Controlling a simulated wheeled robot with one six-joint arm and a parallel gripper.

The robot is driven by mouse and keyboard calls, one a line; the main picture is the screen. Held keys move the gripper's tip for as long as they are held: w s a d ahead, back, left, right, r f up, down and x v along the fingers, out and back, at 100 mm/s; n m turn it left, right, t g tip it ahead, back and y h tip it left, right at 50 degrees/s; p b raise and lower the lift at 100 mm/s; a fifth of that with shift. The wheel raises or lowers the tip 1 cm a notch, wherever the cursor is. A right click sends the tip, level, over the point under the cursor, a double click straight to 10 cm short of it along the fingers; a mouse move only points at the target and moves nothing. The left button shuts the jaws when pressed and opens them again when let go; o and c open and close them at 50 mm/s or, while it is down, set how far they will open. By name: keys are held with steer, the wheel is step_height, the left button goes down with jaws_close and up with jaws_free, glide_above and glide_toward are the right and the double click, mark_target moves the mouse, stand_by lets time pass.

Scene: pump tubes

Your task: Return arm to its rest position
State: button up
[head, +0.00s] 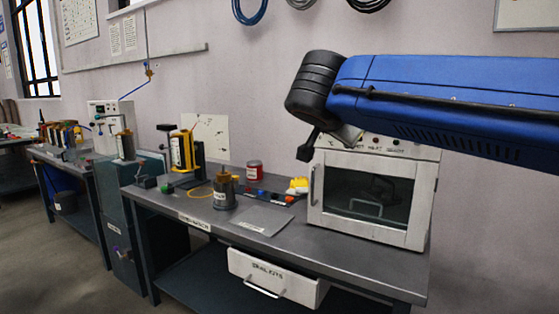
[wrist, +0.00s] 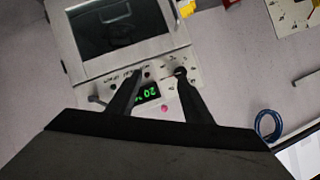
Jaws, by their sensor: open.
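My blue arm reaches in from the right in the head view. My gripper (head: 322,146) hangs from its dark end, above the white oven (head: 428,195) on the workbench. In the wrist view my gripper (wrist: 155,82) has two dark fingers spread apart with nothing between them. Behind the fingers the oven's panel (wrist: 105,68) shows, with a green lit display (wrist: 147,93) and a pink button (wrist: 165,107). The oven door with its dark window (wrist: 118,28) is shut. I cannot tell how far the fingertips are from the oven.
The workbench (head: 375,262) carries a grey canister (head: 224,192), a red can (head: 254,170) and a yellow-and-black device (head: 182,152) left of the oven. A white drawer (head: 275,281) sits under the bench top. Coiled hoses (head: 250,10) hang on the wall. The floor at front left is clear.

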steer(key=s+d+f+n+g, duration=0.2)
steer(key=s+d+f, duration=0.1)
steer(key=f, duration=0.3)
steer(key=s+d+f+n+g+y, duration=0.1)
steer(key=s+d+f, duration=0.3)
steer(key=f, duration=0.2)
steer(key=s+d+f+n+g, duration=0.2)
steer(key=s+d+f, duration=0.1)
steer(key=f, duration=0.3)
steer(key=s+f+n+g+y, duration=0.2)
steer(key=s+f+n+y, duration=0.2)
steer(key=s+f, duration=1.1)
step_height(320, 180, down, 4)
steer(key=shift+s+f+n+g, duration=0.15)
steer(key=shift+s+n+g, duration=0.15)
steer(key=shift+n, duration=0.5)
